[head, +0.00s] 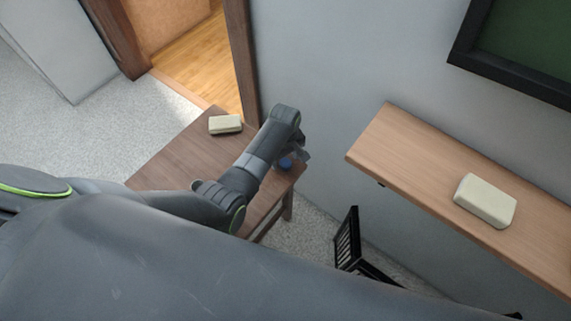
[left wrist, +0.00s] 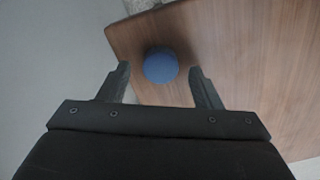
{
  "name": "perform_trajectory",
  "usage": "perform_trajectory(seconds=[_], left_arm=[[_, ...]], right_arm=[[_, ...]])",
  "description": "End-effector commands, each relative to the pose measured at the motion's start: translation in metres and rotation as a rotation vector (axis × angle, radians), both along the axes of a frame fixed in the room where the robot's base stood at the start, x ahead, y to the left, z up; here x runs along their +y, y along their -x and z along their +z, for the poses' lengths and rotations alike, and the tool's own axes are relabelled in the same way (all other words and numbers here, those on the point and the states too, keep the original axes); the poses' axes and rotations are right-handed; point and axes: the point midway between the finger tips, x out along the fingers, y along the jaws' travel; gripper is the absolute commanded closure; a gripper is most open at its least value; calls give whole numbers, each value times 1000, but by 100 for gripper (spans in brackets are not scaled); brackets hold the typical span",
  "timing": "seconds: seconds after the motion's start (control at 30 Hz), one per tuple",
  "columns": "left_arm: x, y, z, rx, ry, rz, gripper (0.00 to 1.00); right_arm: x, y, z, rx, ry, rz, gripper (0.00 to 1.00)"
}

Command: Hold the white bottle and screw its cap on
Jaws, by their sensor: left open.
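A round blue thing (head: 286,163), which looks like a cap, is at the far right corner of the brown wooden table (head: 172,161). The left wrist view shows the blue cap (left wrist: 161,66) from above, between and just beyond the fingertips. I cannot make out a white bottle in either view; whether one stands under the cap is hidden. My left gripper (head: 297,156) is over that table corner, partly hidden by its own wrist. In the left wrist view its fingers (left wrist: 160,72) are spread apart with nothing between them that they touch. My right gripper is not in view.
A cream block (head: 225,124) lies on the table's far side. A wooden wall shelf (head: 400,140) on the right holds another cream block (head: 485,200). A black slatted rack (head: 348,240) stands on the floor below. A wall rises close behind the table corner.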

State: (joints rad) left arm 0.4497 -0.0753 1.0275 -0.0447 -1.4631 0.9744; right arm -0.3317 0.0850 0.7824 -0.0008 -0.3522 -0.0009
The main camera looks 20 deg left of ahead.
Motion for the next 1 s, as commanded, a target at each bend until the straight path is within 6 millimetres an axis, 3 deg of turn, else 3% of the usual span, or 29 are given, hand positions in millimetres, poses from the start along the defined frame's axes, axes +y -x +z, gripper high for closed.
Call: perform_trajectory(seconds=[0.43, 0.8, 1.0], left_arm=[[0, 0, -6, 0, 0, 0, 41], [0, 0, -6, 0, 0, 0, 89], [0, 0, -6, 0, 0, 0, 89]], right_arm=[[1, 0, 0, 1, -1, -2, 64], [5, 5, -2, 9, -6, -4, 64], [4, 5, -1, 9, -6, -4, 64]])
